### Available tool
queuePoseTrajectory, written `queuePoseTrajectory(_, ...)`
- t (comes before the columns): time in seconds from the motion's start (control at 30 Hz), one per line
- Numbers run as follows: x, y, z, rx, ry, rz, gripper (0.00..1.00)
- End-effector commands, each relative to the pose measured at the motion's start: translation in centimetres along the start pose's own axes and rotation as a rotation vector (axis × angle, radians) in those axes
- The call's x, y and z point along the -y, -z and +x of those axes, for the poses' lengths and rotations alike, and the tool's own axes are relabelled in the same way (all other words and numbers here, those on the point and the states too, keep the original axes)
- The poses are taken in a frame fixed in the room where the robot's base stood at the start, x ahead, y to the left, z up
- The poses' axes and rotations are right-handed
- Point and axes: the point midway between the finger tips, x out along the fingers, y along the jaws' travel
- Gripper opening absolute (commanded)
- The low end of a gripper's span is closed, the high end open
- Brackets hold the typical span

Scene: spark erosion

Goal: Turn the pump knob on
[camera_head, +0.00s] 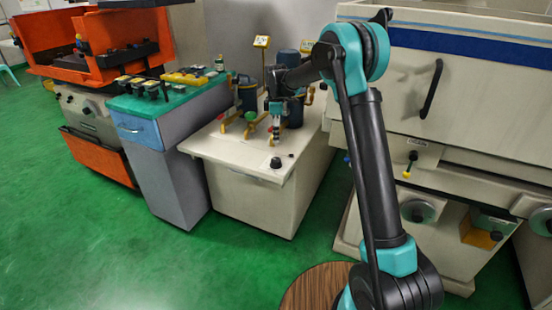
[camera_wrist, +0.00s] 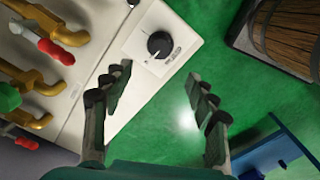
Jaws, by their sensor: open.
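The pump knob is a round black knob (camera_wrist: 160,45) with a light pointer mark, on a pale plate at the front corner of the cream cabinet top. The knob also shows in the head view (camera_head: 275,162). In the wrist view my gripper (camera_wrist: 168,92) is open and empty, its two dark fingers wide apart. The knob lies beyond the fingertips, near the left finger, and nothing touches it. In the head view my gripper (camera_head: 276,134) points down over the cabinet, behind the knob; its fingertips are small there.
Brass pipes (camera_wrist: 40,80) with red and green valve handles stand on the cabinet top (camera_head: 225,150), close to my gripper. A blue drawer cabinet (camera_head: 140,130) stands to the left. A large cream machine (camera_head: 450,110) is to the right. Green floor lies in front.

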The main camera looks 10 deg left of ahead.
Motion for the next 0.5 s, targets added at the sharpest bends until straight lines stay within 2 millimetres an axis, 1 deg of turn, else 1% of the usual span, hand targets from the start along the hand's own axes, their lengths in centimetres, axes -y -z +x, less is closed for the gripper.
queuePoseTrajectory(0.03, 0.0, 0.0, 1.1, 0.000, 0.000, 0.000, 0.58)
queuePoseTrajectory(0.2, 0.0, 0.0, 4.5, 0.000, 0.000, 0.000, 0.58)
queuePoseTrajectory(0.5, 0.0, 0.0, 10.0, 0.000, 0.000, 0.000, 0.58)
